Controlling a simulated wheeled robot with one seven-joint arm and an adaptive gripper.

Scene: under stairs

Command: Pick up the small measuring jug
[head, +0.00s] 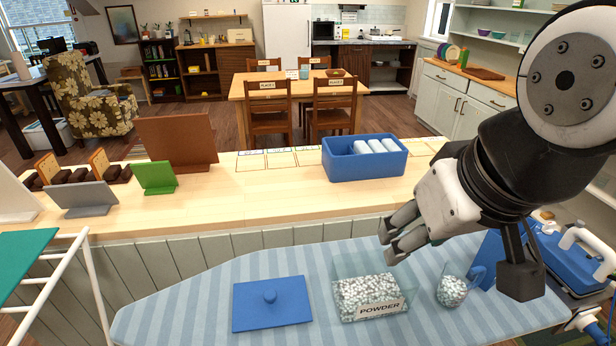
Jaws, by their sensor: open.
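The small measuring jug (451,291) is clear with a blue handle at its right side. It stands upright on the striped ironing board (205,290) and holds white and grey-green granules. My gripper (389,246) is open and empty. Its fingers point left and down, above and to the left of the jug in the picture. Nothing hides the jug's body.
A clear box of granules labelled POWDER (368,296) stands left of the jug. A blue lid with a knob (271,303) lies further left. Blue equipment (575,262) crowds the right. A blue bin (364,165) with white rolls stands on the wooden counter (270,203).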

